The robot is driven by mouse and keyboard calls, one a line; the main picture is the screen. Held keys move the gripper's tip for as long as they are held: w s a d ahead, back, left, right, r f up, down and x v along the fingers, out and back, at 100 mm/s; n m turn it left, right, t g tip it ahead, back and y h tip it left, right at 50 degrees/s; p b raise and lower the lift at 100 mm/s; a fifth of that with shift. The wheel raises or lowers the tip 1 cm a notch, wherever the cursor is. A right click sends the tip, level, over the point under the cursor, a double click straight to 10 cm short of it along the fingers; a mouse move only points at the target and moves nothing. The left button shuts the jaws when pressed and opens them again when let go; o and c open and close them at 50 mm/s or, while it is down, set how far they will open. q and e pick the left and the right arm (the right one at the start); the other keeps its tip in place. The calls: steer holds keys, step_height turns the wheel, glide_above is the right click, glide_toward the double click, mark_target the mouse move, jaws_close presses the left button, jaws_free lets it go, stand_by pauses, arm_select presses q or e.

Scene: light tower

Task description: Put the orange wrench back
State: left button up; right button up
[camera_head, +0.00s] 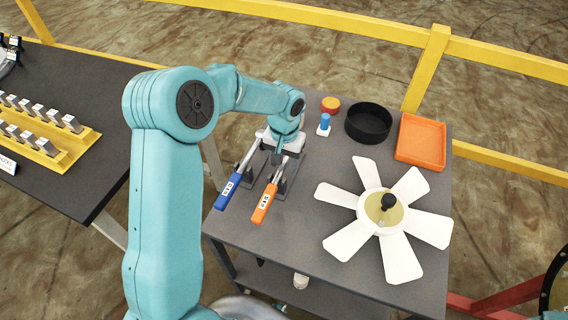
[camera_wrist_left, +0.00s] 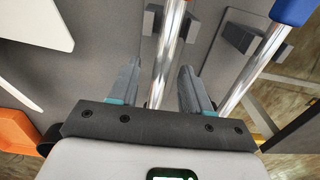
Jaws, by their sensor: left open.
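The orange wrench (camera_head: 264,204) lies on the dark grey holder (camera_head: 284,184) on the small grey table, its orange handle toward the front edge. In the left wrist view its metal shaft (camera_wrist_left: 166,50) runs between the fingers of my left gripper (camera_wrist_left: 160,88). The jaws are open, with a gap on each side of the shaft. In the head view my left gripper (camera_head: 279,150) is over the far end of the wrench, which it partly hides. The blue wrench (camera_head: 228,191) lies beside it on the left. My right gripper is not in view.
A white-bladed fan (camera_head: 350,240) covers the table's right front. Behind are a black round tray (camera_head: 368,123), an orange tray (camera_head: 420,141), a red-and-yellow button (camera_head: 330,105) and a small blue-topped item (camera_head: 324,124). A second table with a yellow rack (camera_head: 75,148) stands left. Yellow railings run behind.

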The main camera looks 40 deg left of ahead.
arm_select(q)
steer(key=shift+f, duration=0.5)
steer(key=shift+s, duration=0.1)
steer(key=shift+c, duration=0.3)
jaws_close()
steer(key=shift+r, duration=0.15)
